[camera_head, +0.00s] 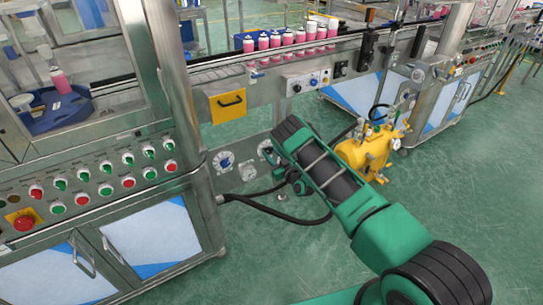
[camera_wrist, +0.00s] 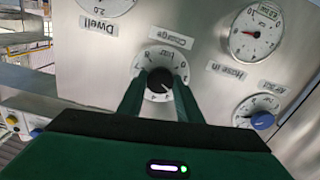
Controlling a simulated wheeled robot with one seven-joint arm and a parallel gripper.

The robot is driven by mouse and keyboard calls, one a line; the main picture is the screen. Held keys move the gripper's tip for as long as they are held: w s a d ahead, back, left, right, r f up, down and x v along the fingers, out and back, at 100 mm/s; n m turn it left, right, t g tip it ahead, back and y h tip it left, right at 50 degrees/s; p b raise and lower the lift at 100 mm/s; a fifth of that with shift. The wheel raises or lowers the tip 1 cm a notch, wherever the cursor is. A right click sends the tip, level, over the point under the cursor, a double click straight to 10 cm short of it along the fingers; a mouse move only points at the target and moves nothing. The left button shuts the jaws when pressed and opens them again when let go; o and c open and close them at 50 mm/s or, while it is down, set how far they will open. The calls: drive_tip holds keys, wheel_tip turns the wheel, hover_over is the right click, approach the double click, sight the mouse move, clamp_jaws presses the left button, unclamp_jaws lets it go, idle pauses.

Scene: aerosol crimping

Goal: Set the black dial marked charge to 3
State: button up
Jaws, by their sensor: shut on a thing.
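The black charge dial (camera_wrist: 158,79) shows in the wrist view, on a white round scale plate on a grey metal panel. The picture is upside down there, with the "Charge" label (camera_wrist: 171,37) above the dial. A small light mark shows on the knob's lower right side; which number it meets is too small to read. My gripper (camera_wrist: 159,88) has a green finger on each side of the knob and is shut on it.
A blue-knobbed dial (camera_wrist: 262,120), a gauge (camera_wrist: 256,33) and a "Dwell" dial (camera_wrist: 105,5) are close by on the panel. In the head view a yellow machine (camera_head: 366,153) stands right of my arm, and a black hose (camera_head: 280,214) runs below it. Open green floor lies at the right.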

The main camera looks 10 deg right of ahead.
drive_tip(key=shift+m, duration=0.3)
drive_tip(key=m, duration=0.4)
drive_tip(key=shift+d+m, duration=0.15)
drive_tip(key=shift+m, duration=0.15)
drive_tip(key=o, duration=1)
drive_tip(key=shift+o, duration=0.2)
drive_tip(key=shift+s+f, duration=0.15)
drive_tip(key=shift+s, duration=0.55)
drive_tip(key=v, duration=0.9)
drive_tip(key=shift+d, duration=0.15)
